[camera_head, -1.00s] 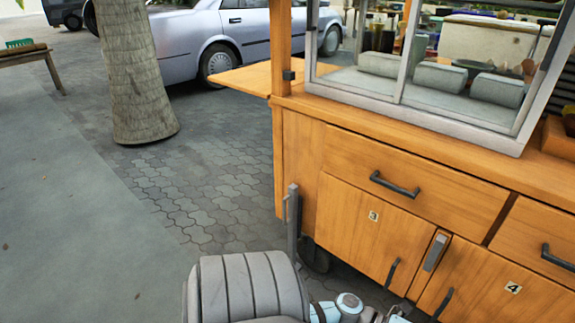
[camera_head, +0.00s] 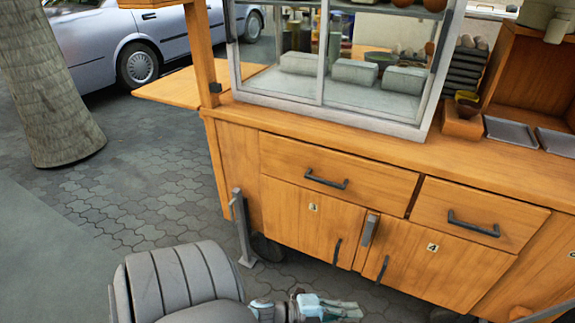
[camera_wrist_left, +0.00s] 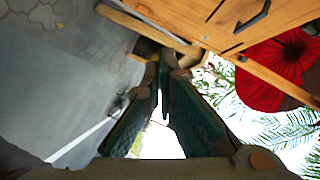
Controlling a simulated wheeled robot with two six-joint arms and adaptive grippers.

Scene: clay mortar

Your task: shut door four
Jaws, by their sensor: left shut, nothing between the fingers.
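Door four (camera_head: 455,265) is a wooden cupboard door low on the cart's front, with a "4" label and a dark upright handle (camera_head: 382,268) near its left edge. In the head view it looks flush with the cart front, with no clear gap. My left gripper (camera_head: 345,309) is at the bottom of the head view, in front of the cart and below the doors, apart from door four. In the left wrist view its teal fingers (camera_wrist_left: 165,80) come together with nothing between them. My right gripper is not in view.
Door three (camera_head: 300,220) is left of door four, with drawers (camera_head: 335,182) above. A grey metal post (camera_head: 241,228) stands by the cart's left end. A wooden side shelf (camera_head: 185,88) juts out left. Paved ground at left is clear up to a tree trunk (camera_head: 45,90).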

